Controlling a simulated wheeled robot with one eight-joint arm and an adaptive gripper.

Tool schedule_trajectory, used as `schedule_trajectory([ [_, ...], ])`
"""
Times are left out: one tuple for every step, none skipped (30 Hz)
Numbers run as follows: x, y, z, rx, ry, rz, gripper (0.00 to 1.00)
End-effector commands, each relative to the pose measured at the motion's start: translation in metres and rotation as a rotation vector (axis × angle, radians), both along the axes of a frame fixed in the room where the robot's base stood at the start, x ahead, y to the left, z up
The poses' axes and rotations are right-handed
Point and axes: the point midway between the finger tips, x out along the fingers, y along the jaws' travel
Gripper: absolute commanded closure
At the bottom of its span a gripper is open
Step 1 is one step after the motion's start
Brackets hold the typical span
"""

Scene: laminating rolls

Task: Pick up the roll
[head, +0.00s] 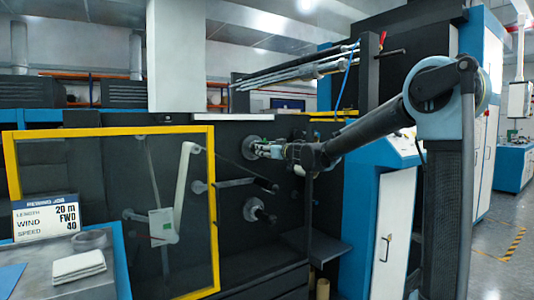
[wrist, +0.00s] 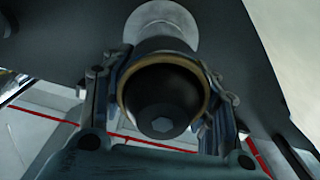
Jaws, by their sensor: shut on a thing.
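The roll shows in the wrist view as a dark cylinder with a tan core rim (wrist: 165,57) around a dark shaft end (wrist: 163,95) with a hexagonal centre. A pale round flange (wrist: 165,20) stands behind it. My gripper (wrist: 160,68) has a finger on each side of the roll and is shut on it. In the head view my gripper (head: 282,151) is at the upper spindle on the machine's dark front, beside the round flange (head: 251,148). The roll is small there and mostly hidden by my fingers. It still sits around the shaft.
A yellow-framed clear guard (head: 213,210) stands left of the spindle. Other spindles (head: 258,210) stick out below. A sign (head: 45,218) reads "REWIND JOB, LENGTH 20 m, WIND FWD, SPEED 40". A grey ring (head: 90,240) and a white stack (head: 79,266) lie on the left bench.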

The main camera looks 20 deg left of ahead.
Motion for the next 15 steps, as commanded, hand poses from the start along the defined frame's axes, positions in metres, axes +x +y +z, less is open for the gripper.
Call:
schedule_trajectory([
  [-0.003, -0.004, 0.0, 0.0, 0.0, -0.001, 0.72],
  [-0.005, -0.007, 0.0, 0.0, 0.0, -0.001, 0.72],
  [-0.009, -0.011, 0.0, 0.0, 0.0, -0.001, 0.72],
  [-0.012, -0.014, 0.0, 0.0, 0.0, -0.001, 0.72],
  [-0.015, -0.018, 0.0, 0.0, 0.0, -0.001, 0.72],
  [-0.019, -0.023, 0.0, 0.0, 0.0, -0.001, 0.72],
  [-0.023, -0.027, 0.0, 0.0, 0.0, -0.001, 0.72],
  [-0.027, -0.032, 0.0, 0.0, 0.0, 0.0, 0.72],
  [-0.033, -0.038, 0.0, 0.0, 0.0, 0.0, 0.72],
  [-0.036, -0.043, 0.0, 0.0, 0.0, 0.0, 0.72],
  [-0.04, -0.048, 0.0, 0.0, 0.0, 0.0, 0.72],
  [-0.046, -0.054, 0.0, 0.0, 0.0, -0.001, 0.72],
  [-0.05, -0.059, 0.0, 0.0, 0.0, -0.001, 0.72],
  [-0.054, -0.064, 0.0, 0.0, 0.0, -0.002, 0.72],
  [-0.059, -0.07, 0.0, 0.0, 0.0, -0.002, 0.72],
])
